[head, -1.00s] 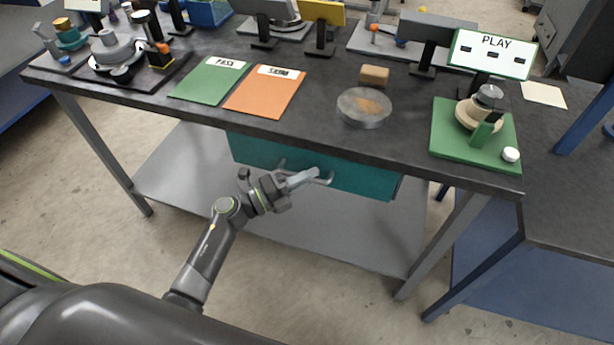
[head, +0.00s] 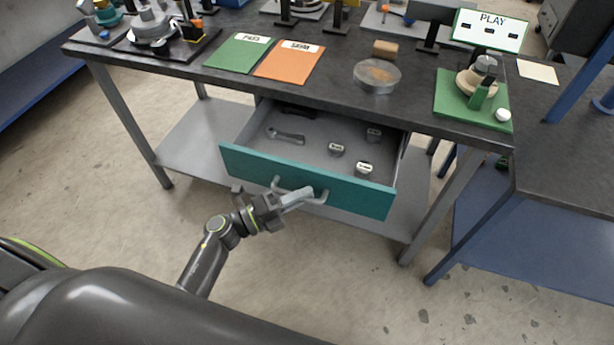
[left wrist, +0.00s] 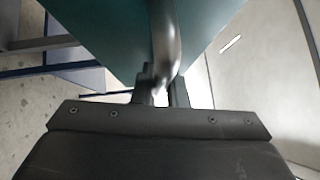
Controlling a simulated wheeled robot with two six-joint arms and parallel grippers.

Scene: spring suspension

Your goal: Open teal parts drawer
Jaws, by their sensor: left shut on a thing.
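The teal parts drawer (head: 350,192) is pulled out from under the dark workbench, so its grey inside shows in the head view. A grey wrench and several small labelled parts lie in it. My left gripper (head: 302,197) is shut on the drawer's metal bar handle (head: 318,200) at the front. In the left wrist view the handle (left wrist: 165,45) runs down between the fingers (left wrist: 162,92), with the teal front (left wrist: 105,30) close behind it. My right gripper is not in view.
The dark workbench (head: 225,78) holds a green card (head: 238,53), an orange card (head: 290,62), a round clear dish (head: 377,76) and a green board (head: 450,100). A grey lower shelf (head: 190,140) is under the drawer. The floor in front is clear.

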